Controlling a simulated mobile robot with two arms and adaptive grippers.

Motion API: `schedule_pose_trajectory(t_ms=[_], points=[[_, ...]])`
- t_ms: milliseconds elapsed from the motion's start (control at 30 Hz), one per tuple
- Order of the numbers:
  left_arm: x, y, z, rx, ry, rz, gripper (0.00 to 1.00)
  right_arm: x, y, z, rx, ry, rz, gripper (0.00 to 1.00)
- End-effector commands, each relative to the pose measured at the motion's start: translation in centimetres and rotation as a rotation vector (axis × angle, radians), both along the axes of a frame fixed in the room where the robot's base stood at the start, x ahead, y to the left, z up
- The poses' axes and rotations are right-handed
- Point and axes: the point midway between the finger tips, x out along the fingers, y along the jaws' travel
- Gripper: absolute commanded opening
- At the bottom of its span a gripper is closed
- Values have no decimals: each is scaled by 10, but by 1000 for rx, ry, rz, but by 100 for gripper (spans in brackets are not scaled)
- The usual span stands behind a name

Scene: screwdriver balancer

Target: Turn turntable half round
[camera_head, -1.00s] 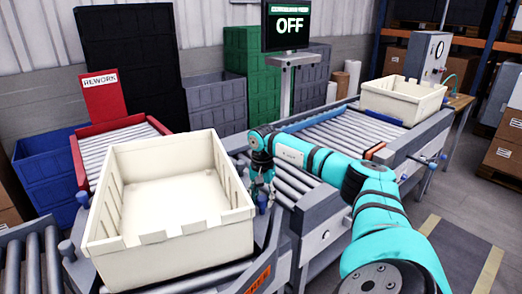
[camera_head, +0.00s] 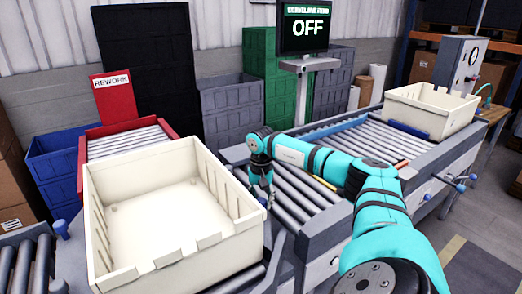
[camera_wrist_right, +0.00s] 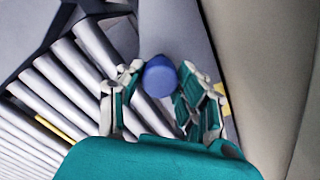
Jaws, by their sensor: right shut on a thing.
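The turntable (camera_head: 72,262) is mostly hidden under a large cream crate (camera_head: 150,266), so only bits of its grey frame show. The crate is open, looks empty and stands upright. My right gripper (camera_head: 263,194) is at the crate's right side, pointing down. In the right wrist view my right gripper (camera_wrist_right: 160,88) is shut on a blue knob (camera_wrist_right: 160,73), with fingers on both sides of it. Another blue knob (camera_head: 61,229) shows left of the crate. My left gripper is not in view.
A red-framed roller lane with a REWORK sign (camera_head: 112,83) lies behind the crate. A roller conveyor (camera_head: 355,137) runs to the back right and carries a second cream crate (camera_head: 431,107). A screen reading OFF (camera_head: 307,28) stands behind. More rollers (camera_head: 25,262) lie at left.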

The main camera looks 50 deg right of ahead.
Motion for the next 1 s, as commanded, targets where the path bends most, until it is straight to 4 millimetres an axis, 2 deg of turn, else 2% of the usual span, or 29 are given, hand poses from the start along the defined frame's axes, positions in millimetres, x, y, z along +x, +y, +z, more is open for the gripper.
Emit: schedule_pose_trajectory(t_ms=[367,400,567,867,1000], points=[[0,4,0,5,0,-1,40,-1,0,-1,-1,4,4,0],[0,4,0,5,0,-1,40,-1,0,-1,-1,4,4,38],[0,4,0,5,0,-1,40,-1,0,-1,-1,4,4,58],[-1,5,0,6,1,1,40,0,0,2,-1,2,3,58],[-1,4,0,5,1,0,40,0,0,16,-1,0,4,58]])
